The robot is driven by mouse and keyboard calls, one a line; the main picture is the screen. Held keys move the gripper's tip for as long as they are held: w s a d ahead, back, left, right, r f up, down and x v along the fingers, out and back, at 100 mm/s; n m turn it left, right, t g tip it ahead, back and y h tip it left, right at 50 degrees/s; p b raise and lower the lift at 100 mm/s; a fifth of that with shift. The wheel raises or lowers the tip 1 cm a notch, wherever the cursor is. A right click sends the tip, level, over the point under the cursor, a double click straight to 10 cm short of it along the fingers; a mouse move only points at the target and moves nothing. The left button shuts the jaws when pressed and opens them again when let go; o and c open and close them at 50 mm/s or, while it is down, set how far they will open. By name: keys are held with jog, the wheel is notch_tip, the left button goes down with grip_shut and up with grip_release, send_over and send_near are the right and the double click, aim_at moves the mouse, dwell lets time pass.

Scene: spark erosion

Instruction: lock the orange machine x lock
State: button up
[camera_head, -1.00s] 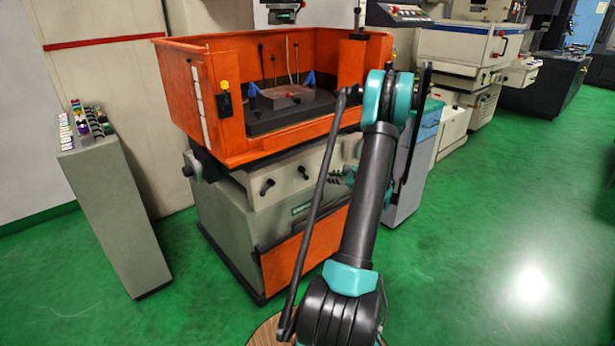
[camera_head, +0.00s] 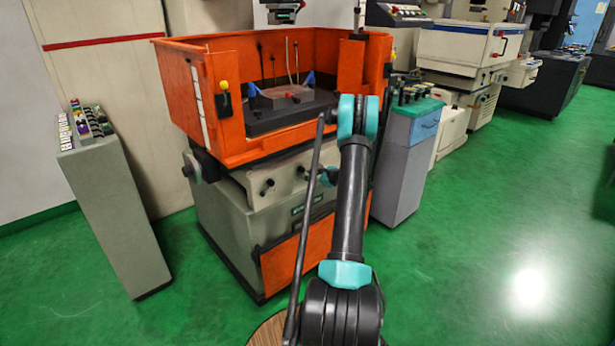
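The orange machine (camera_head: 228,144) stands in the middle-left of the head view, with an orange tub on a beige-grey base. Two small black levers (camera_head: 267,187) sit on the beige front below the tub. I cannot tell which one is the x lock, or whether it is locked. A round handwheel (camera_head: 190,168) is at the machine's left side. What seems to be my gripper (camera_head: 325,178) shows small and dark with teal bits, in front of the machine's base and right of the levers. My arm partly hides it, so its fingers cannot be made out.
A grey cabinet (camera_head: 112,215) with small items on top stands at the left. A grey-blue cabinet (camera_head: 400,170) with a teal top stands right of the machine. More machines line the back right. The green floor (camera_head: 475,220) is clear at the right.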

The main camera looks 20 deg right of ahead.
jog(key=shift+x, duration=1.1)
grip_shut()
